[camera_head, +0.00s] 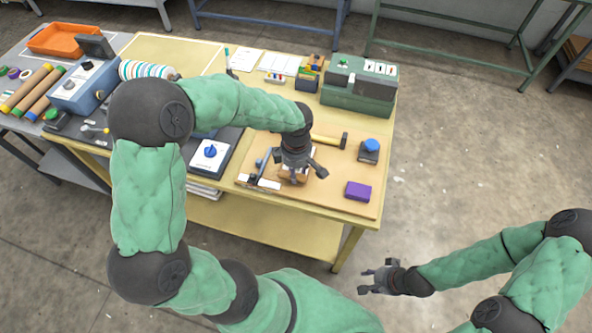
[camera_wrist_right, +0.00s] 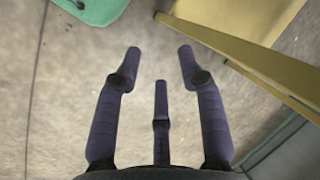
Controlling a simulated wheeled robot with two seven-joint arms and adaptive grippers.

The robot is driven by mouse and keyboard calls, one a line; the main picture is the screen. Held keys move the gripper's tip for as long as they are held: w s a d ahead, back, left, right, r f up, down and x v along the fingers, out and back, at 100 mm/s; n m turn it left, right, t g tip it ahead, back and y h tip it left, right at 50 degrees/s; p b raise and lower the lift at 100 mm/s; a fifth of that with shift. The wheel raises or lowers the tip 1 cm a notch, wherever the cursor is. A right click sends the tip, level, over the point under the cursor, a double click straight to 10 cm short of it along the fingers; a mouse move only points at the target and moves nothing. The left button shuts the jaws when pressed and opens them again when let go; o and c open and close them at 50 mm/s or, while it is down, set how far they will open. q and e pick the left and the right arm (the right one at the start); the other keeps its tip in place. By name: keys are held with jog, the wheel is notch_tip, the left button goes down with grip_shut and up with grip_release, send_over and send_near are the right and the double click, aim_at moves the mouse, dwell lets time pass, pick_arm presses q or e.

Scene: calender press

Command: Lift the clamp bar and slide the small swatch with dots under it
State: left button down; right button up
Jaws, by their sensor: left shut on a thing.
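My left gripper (camera_head: 294,172) points down over the tan board (camera_head: 330,197) at the right of the yellow bench. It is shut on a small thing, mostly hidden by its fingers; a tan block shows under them. I cannot tell whether this is the clamp bar. A white strip (camera_head: 269,184) lies just left of the gripper. I cannot make out a dotted swatch. My right gripper (camera_head: 370,280) is open and empty, off the bench's front right; its spread fingers show in the right wrist view (camera_wrist_right: 160,68).
A purple block (camera_head: 358,191), a blue-topped knob block (camera_head: 369,150) and a hammer (camera_head: 330,140) lie on the board. A white-faced box with a blue knob (camera_head: 209,153) stands left. A green machine (camera_head: 360,86) stands behind. Floor right of the bench is free.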

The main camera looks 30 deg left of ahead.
jog(key=shift+w, duration=0.15)
jog(key=c, duration=0.7)
jog(key=w+r+n, duration=0.1)
jog(key=w+n, duration=0.1)
jog(key=w, duration=0.1)
jog(key=w+r+n, duration=0.2)
jog(key=w, duration=0.1)
jog(key=w+r+n, duration=0.1)
jog(key=w+r, duration=0.1)
jog(key=w, duration=0.2)
jog(key=shift+w+a+r+n, duration=0.1)
jog(key=shift+a+r+n, duration=0.15)
jog(key=shift+a+n, duration=0.15)
grip_shut()
jog(key=w+d+r+n+h, duration=0.1)
jog(key=w+r+n+h, duration=0.15)
jog(key=w+r, duration=0.5)
notch_tip(320, 180, up, 21)
jog(key=n+t, duration=0.1)
jog(key=n, duration=0.2)
send_over(372, 142)
jog(key=shift+s+d+f, duration=0.1)
jog(key=shift+s+f, duration=0.05)
jog(key=shift+f, duration=0.95)
jog(key=shift+s+d+f, duration=0.1)
jog(key=shift+f, duration=0.95)
jog(key=shift+s+d+f, duration=0.1)
jog(key=shift+s+f, duration=0.05)
jog(key=shift+f, duration=0.95)
jog(key=shift+f, duration=0.45)
